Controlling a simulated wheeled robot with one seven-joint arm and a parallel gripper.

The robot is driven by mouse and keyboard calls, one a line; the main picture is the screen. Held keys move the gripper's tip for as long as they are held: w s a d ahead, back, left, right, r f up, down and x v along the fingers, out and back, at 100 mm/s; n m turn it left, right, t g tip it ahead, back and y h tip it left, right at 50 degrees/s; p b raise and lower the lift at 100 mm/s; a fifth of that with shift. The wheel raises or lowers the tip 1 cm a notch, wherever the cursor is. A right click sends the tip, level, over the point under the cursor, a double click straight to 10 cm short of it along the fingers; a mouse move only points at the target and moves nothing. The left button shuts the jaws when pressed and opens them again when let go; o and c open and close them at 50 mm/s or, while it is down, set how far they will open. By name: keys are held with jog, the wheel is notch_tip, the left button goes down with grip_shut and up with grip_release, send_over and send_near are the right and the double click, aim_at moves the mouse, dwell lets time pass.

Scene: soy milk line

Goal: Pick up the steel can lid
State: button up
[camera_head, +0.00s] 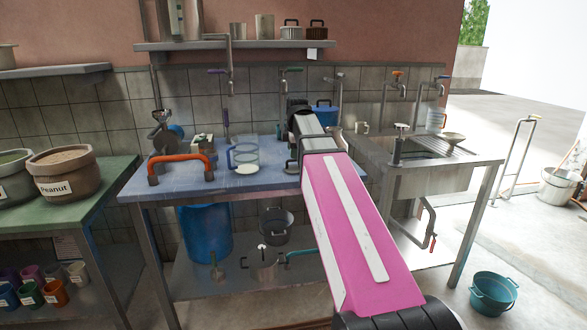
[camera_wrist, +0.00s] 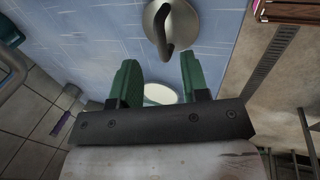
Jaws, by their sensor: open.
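The steel can lid (camera_wrist: 184,20) is a round grey disc with a curved handle, lying on the blue tabletop (camera_wrist: 90,40) at the top of the wrist view. My gripper (camera_wrist: 158,62) has two green fingers, spread apart with nothing held between them. The lid's handle lies just beyond the fingertips, apart from them as far as I can tell. In the head view my pink arm reaches over the right part of the blue table (camera_head: 200,180).
A pale round disc (camera_wrist: 160,94) shows between my fingers. A clear jug (camera_head: 245,155) and an orange pipe handle (camera_head: 180,158) stand left of my arm. The steel sink (camera_head: 430,170) adjoins on the right. A shelf (camera_head: 235,44) runs above.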

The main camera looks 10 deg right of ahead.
jog(key=shift+x, duration=2.7)
jog(key=shift+s, duration=0.1)
grip_shut()
